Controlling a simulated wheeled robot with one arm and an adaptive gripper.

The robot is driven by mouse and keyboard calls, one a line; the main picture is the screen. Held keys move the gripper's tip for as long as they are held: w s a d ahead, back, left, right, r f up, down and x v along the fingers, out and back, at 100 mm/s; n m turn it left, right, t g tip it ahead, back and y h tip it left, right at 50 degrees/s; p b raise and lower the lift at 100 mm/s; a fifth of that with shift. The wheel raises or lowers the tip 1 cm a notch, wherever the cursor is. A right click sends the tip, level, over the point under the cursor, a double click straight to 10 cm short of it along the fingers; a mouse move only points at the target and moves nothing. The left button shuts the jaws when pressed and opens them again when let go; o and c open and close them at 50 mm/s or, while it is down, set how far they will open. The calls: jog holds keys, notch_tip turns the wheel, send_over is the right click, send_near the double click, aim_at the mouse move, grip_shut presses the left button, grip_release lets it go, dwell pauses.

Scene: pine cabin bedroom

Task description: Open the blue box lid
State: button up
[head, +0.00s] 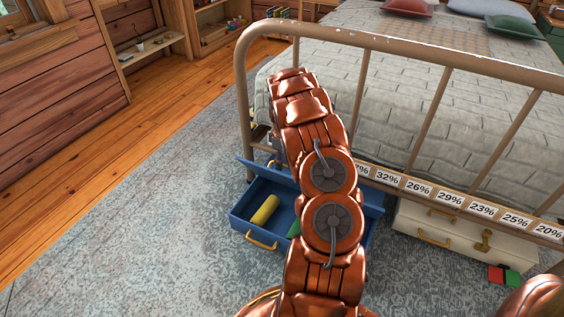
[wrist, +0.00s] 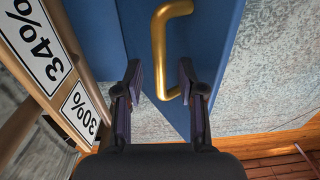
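The blue box (head: 243,222) stands on the rug at the foot of the bed. Its inside shows, with a yellow cylinder (head: 264,210) and part of a green object in it. The blue lid (head: 262,172) stands raised along the box's far side, partly hidden by my arm. In the wrist view, a brass handle (wrist: 158,40) sits on a blue panel (wrist: 215,30) in front of my gripper (wrist: 160,82). The fingers are apart, with the handle's near end between or just beyond them; contact is not clear. The head view hides my gripper behind the arm.
The metal bed frame (head: 417,120) rises just behind the box, with percentage labels along its lower rail. A cream box (head: 410,222) with brass handles stands to the right. Red (head: 495,274) and green blocks lie near it. The rug (head: 130,240) at left is clear.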

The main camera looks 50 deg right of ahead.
grip_shut()
dwell(0.6)
